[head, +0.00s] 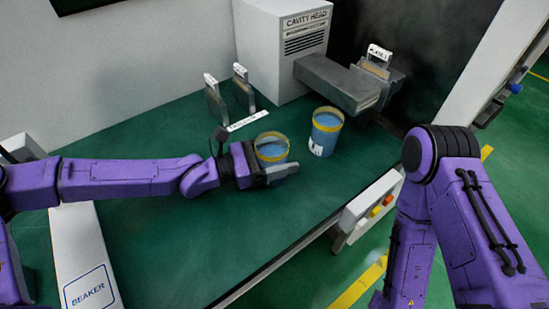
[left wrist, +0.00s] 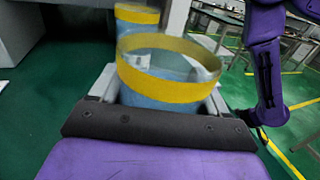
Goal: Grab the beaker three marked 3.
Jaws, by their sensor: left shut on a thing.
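A blue beaker with a yellow rim (head: 272,149) stands on the green table, and my left gripper (head: 281,172) is shut on it from the left. In the left wrist view the same beaker (left wrist: 168,75) sits between the two fingers, its lower part hidden by the gripper body. A second blue beaker with a yellow rim (head: 326,131) stands apart, just right and behind, with a white label low on its side; it also shows behind the held one (left wrist: 137,20). I cannot read a 3 on either.
A white box marked CAVITY HEAD (head: 285,50) stands at the back, with a grey block (head: 338,82) beside it. Two upright holders with white tags (head: 228,95) stand behind the held beaker. A white BEAKER panel (head: 84,255) lies at left. The front table (head: 200,250) is clear.

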